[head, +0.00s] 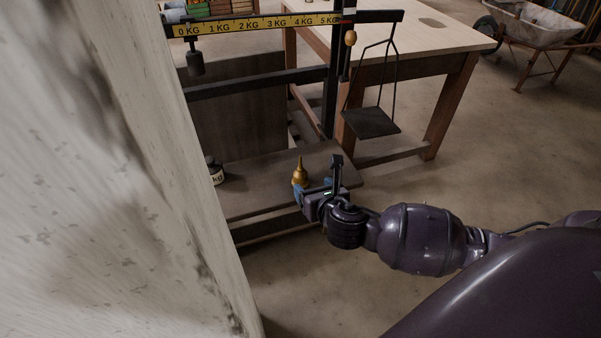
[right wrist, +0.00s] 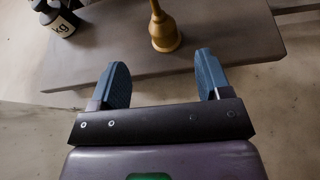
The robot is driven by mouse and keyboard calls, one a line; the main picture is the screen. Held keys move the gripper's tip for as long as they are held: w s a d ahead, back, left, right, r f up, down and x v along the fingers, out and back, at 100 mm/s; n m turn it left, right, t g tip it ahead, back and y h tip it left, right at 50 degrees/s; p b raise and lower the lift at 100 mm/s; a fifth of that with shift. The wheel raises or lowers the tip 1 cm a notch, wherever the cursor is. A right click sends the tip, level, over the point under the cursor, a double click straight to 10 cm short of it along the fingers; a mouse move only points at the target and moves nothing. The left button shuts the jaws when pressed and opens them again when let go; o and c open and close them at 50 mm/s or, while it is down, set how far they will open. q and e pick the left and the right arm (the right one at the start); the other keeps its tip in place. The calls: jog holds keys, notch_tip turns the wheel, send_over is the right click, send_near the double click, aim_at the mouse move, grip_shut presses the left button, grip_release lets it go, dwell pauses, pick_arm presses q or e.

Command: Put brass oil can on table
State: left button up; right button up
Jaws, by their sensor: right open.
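The brass oil can (head: 300,174) stands upright on a low grey shelf (head: 254,196) below the beam scale. It also shows in the right wrist view (right wrist: 165,34), just past my fingertips and between their lines, its top cut off. My right gripper (head: 317,188) is open and empty at the shelf's front edge. Its blue fingers (right wrist: 161,75) are spread, apart from the can. A wooden table (head: 435,28) with a pale top stands behind the scale. My left gripper is not in view.
The beam scale (head: 262,25) has a hanging pan (head: 371,123) at right and a weight (head: 196,63) at left. A dark kg weight (head: 216,174) sits on the shelf's left. A pale blotchy surface (head: 120,170) blocks the left. A wheelbarrow (head: 535,25) stands far right.

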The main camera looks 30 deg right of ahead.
aim_at(303, 178)
jog(key=shift+n, duration=0.4)
jog(key=b+x, duration=0.1)
jog(key=x, duration=0.4)
jog(key=shift+s+f+b, duration=0.1)
jog(key=shift+f+b, duration=0.15)
jog(key=shift+b, duration=0.1)
jog(key=shift+w+d, duration=0.15)
jog(key=shift+w, duration=0.25)
jog(key=shift+w+f+b, duration=0.2)
jog(key=shift+b, duration=0.1)
jog(key=shift+w+d+f+b, duration=0.3)
jog(key=shift+w+f+b, duration=0.4)
jog(key=shift+w, duration=0.2)
jog(key=shift+x, duration=1)
jog(key=shift+w+r+b, duration=0.3)
jog(key=c, duration=0.5)
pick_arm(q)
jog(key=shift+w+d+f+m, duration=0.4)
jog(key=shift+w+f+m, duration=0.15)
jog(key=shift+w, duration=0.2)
pick_arm(e)
jog(key=c, duration=0.6)
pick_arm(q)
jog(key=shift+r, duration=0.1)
pick_arm(e)
jog(key=shift+r, duration=0.15)
